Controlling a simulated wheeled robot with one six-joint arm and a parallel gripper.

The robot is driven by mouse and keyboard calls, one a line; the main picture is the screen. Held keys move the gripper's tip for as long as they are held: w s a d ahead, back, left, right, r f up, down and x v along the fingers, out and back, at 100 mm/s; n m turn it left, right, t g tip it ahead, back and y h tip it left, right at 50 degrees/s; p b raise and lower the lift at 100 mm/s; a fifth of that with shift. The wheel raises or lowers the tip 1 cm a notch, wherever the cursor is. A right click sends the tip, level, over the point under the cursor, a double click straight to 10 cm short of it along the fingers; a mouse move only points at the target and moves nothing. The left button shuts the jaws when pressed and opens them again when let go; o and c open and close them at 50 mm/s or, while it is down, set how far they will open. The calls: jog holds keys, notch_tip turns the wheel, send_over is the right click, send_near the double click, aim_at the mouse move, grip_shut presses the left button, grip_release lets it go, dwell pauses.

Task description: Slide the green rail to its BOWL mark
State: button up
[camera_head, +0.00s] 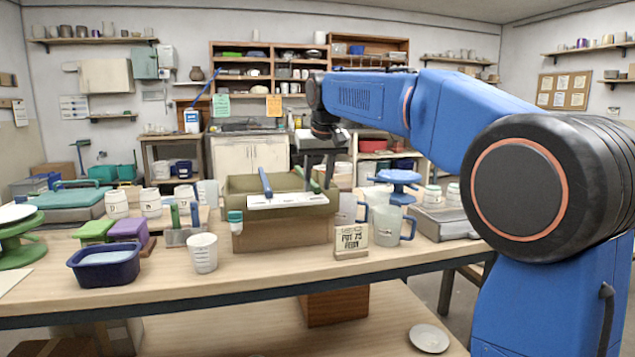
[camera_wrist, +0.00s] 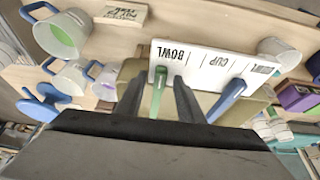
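The green rail (camera_wrist: 158,92) lies across the olive tank (camera_head: 285,225). Its front end meets the white marked strip (camera_wrist: 208,66) by the BOWL lettering, near the strip's left end in the upside-down wrist view; I cannot tell if it is exactly on the mark. A blue rail (camera_wrist: 228,99) stands apart, beyond CUP; it also shows in the head view (camera_head: 265,183). My gripper (camera_wrist: 160,98) is over the tank with its fingers apart, one each side of the green rail. Gaps show beside the rail. In the head view my gripper (camera_head: 319,168) partly hides the rail.
A sign block (camera_head: 351,241) and a white cup (camera_head: 203,252) stand before the tank. A clear pitcher (camera_head: 387,225) is on its right. A navy tub (camera_head: 104,262) and green and purple boxes are on its left. The table's front middle is clear.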

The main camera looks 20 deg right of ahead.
jog(key=shift+c, duration=0.6)
grip_shut()
jog(key=shift+a, duration=1.9)
jog(key=shift+o, duration=0.6)
grip_release()
jog(key=shift+r, duration=0.1)
jog(key=v, duration=1.7)
jog(key=shift+r, duration=0.1)
